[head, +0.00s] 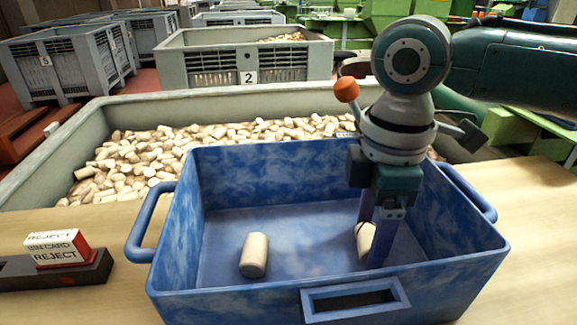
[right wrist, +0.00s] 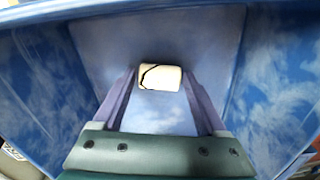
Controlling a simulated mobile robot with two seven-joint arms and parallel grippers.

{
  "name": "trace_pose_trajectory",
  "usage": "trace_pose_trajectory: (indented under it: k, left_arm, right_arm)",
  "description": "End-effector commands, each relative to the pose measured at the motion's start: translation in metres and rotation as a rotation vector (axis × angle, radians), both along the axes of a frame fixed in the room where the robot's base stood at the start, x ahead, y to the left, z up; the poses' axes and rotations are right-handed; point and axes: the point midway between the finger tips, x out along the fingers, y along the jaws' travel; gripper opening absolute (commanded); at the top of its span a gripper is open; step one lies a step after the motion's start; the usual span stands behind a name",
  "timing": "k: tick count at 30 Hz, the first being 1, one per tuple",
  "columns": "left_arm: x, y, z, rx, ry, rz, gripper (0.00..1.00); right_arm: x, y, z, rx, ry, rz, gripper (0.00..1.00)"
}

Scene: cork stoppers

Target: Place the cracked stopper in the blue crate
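The blue crate (head: 165,240) stands on the table in the head view, and its wall also shows in the right wrist view (right wrist: 50,90). My right gripper (head: 372,255) points down inside its right half, fingertips close to the crate floor. A pale cork stopper with a dark crack line (right wrist: 160,77) lies between the fingertips (right wrist: 160,72) in the right wrist view. In the head view this cracked stopper (head: 364,240) is partly hidden behind a finger. I cannot tell whether the fingers press on its ends or stand just clear. My left gripper is not in view.
Another plain stopper (head: 254,255) is in the crate, left of my gripper. A grey bin of many stoppers (head: 60,165) lies behind the crate. A REJECT card block (head: 58,248) sits at the left. Numbered grey crates (head: 205,62) stand farther back.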

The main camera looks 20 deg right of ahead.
Motion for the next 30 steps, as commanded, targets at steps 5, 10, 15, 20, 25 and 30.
trace_pose_trajectory:
  k: [5,10,15,20,25,30]
  left_arm:
    - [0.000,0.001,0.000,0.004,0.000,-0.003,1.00]
    - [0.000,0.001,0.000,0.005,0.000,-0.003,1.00]
    - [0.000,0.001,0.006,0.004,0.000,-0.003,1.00]
    - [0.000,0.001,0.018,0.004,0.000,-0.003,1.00]
    - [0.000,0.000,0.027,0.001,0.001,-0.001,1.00]
    - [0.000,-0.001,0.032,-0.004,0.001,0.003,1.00]
  right_arm:
    - [0.000,0.000,0.000,0.000,0.000,0.000,0.88]
    - [0.000,0.000,0.001,0.000,-0.001,0.000,0.88]
    - [0.001,-0.001,0.019,-0.001,-0.002,-0.001,0.88]
    - [0.001,0.000,0.055,0.000,-0.004,0.001,0.88]
    - [0.001,0.000,0.092,0.001,-0.003,0.000,0.88]
    - [0.001,0.000,0.116,0.001,-0.002,-0.001,0.88]
